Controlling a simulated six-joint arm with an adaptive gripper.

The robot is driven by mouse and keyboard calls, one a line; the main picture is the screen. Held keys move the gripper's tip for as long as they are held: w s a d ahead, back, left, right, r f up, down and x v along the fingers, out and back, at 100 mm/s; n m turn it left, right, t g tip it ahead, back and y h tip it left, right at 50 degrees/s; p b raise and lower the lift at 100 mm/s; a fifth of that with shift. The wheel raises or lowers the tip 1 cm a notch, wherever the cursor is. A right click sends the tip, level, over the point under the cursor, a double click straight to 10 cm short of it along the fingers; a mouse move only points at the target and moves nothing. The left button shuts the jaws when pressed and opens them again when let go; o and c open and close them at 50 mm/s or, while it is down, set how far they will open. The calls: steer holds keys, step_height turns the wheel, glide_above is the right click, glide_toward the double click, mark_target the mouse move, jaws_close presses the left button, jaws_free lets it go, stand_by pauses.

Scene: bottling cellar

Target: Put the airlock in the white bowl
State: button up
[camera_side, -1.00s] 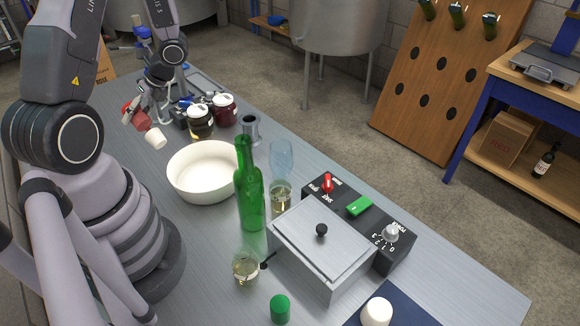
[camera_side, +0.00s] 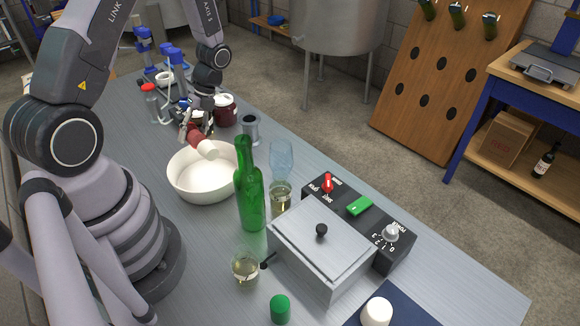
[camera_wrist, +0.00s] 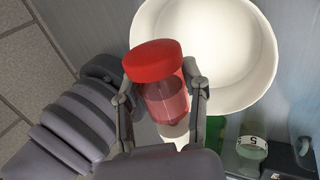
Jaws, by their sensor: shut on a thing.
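The airlock (camera_side: 203,143) has a red cap, a clear reddish body and a pale end, and it is tilted. My gripper (camera_side: 194,128) is shut on it. In the wrist view my gripper (camera_wrist: 160,88) has a finger on each side of the airlock (camera_wrist: 165,103), with the red cap up. The white bowl (camera_side: 182,182) stands on the table and looks empty. In the side view the airlock hangs above its far rim. In the wrist view it overlaps the lower left rim of the bowl (camera_wrist: 262,85).
A tall green bottle (camera_side: 249,195) stands close to the bowl's right. Dark jars (camera_side: 224,109) and a metal cup (camera_side: 250,127) are behind it. A blue glass (camera_side: 281,158) and a metal box (camera_side: 320,245) stand farther right. The front left of the table is fairly clear.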

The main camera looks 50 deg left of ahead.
glide_above(203, 173)
steer(key=shift+f, duration=3.5)
steer(key=o, duration=1.2)
steer(key=shift+d, duration=0.1)
steer(key=shift+o, duration=0.2)
steer(key=shift+r, duration=0.15)
